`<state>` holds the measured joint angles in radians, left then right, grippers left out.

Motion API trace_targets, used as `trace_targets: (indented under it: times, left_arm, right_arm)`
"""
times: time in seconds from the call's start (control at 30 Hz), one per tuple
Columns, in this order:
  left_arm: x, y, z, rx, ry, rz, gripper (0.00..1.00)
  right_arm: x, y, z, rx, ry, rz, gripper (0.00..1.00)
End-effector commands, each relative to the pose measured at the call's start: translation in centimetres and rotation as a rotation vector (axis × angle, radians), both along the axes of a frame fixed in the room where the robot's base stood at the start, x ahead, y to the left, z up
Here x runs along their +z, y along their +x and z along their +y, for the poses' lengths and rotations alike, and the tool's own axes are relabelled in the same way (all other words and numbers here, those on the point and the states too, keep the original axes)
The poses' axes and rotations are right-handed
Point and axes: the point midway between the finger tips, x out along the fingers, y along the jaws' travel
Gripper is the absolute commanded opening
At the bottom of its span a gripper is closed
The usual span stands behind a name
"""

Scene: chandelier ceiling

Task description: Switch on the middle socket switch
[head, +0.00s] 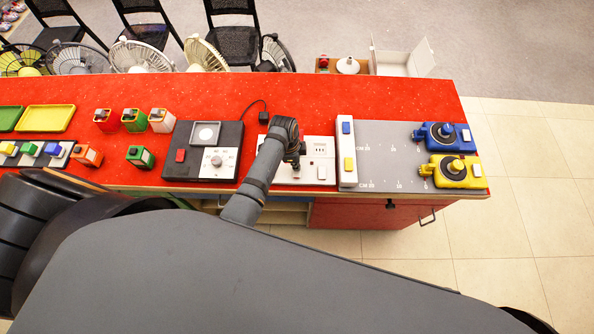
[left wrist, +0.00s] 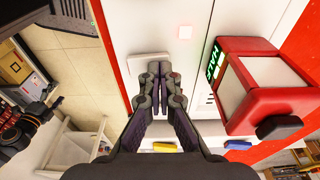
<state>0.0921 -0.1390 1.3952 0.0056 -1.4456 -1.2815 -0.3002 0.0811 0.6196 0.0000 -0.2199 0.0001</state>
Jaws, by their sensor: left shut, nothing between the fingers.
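The white socket panel (head: 310,172) lies on the red table, right of centre. Its small red switch (head: 321,172) shows at the lower right, and it carries sockets. My left arm covers the panel's left part. My left gripper (head: 295,166) points down over that part, shut and empty. In the left wrist view the shut fingertips (left wrist: 160,70) are over or at a pale rounded block (left wrist: 140,58); contact cannot be told.
A black dial panel (head: 178,150) stands left of the socket panel. A white strip with blue and yellow switches (head: 347,146) stands right of it. A red device with a green display (left wrist: 265,85) is close beside the gripper in the left wrist view.

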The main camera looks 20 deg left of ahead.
Motion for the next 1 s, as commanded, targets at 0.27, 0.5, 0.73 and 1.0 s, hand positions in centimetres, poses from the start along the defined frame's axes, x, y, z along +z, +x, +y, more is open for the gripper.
trace_targets:
  times: [0.27,0.5,0.73,1.0]
  left_arm:
    - [2.7,0.0,0.0,0.000,0.000,0.000,0.00]
    - [4.4,0.0,0.0,0.000,0.000,-0.002,0.00]
    - [6.5,0.0,0.0,0.000,0.000,-0.002,0.00]
    - [7.0,0.0,0.0,0.000,0.000,-0.001,0.00]
  right_arm:
    - [2.8,0.0,0.0,0.000,0.000,0.000,0.75]
    - [2.4,0.0,0.0,0.000,0.000,0.000,0.75]
    - [2.4,0.0,0.0,0.000,0.000,0.000,0.75]
    - [2.4,0.0,0.0,0.000,0.000,0.000,0.75]
